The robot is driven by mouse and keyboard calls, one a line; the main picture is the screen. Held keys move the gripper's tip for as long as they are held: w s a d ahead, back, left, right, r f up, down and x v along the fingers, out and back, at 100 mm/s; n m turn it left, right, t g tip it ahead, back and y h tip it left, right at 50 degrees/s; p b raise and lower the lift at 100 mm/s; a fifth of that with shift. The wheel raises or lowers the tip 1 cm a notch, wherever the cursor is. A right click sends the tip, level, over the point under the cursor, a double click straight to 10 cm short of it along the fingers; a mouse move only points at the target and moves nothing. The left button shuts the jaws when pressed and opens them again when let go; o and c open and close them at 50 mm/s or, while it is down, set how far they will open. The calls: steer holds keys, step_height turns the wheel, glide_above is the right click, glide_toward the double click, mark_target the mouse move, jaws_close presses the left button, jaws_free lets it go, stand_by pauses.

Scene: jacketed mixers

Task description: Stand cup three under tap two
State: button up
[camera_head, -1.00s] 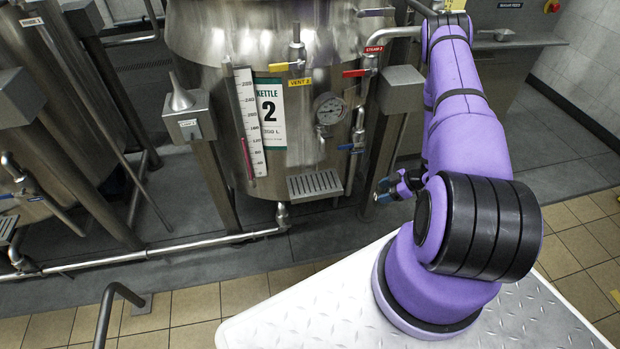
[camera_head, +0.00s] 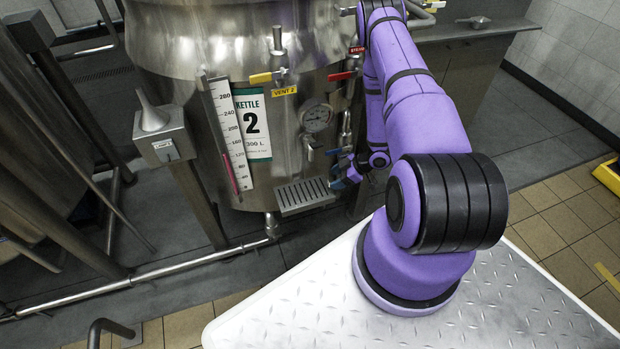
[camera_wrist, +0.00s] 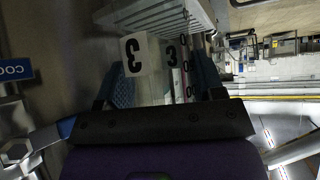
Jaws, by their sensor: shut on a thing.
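Cup three (camera_wrist: 141,56) is pale, with black 3 marks, and sits between the blue fingers of my gripper (camera_wrist: 158,82) in the wrist view. My gripper is shut on it. In the head view my gripper (camera_head: 346,177) is low at the front of kettle two (camera_head: 225,50), by the right end of the slotted drip grate (camera_head: 305,195). The cup cannot be made out there. A small metal tap (camera_head: 309,150) shows below the gauge, above the grate. The grate also appears close beyond the cup in the wrist view (camera_wrist: 150,14).
A blue-handled valve (camera_head: 335,151) and the red steam lever (camera_head: 341,76) are close to my arm. The gauge (camera_head: 316,118), ruler scale (camera_head: 226,135) and funnel box (camera_head: 163,140) are left of it. A floor pipe (camera_head: 150,273) runs below.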

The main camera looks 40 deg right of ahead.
steer(key=w+a, duration=0.4)
steer(key=a, duration=0.1)
steer(key=w+a, duration=0.2)
steer(key=shift+a, duration=0.3)
steer(key=shift+s+d+f, duration=0.1)
steer(key=shift+f, duration=0.15)
steer(key=shift+f, duration=0.1)
steer(key=o, duration=1)
steer(key=v, duration=1.2)
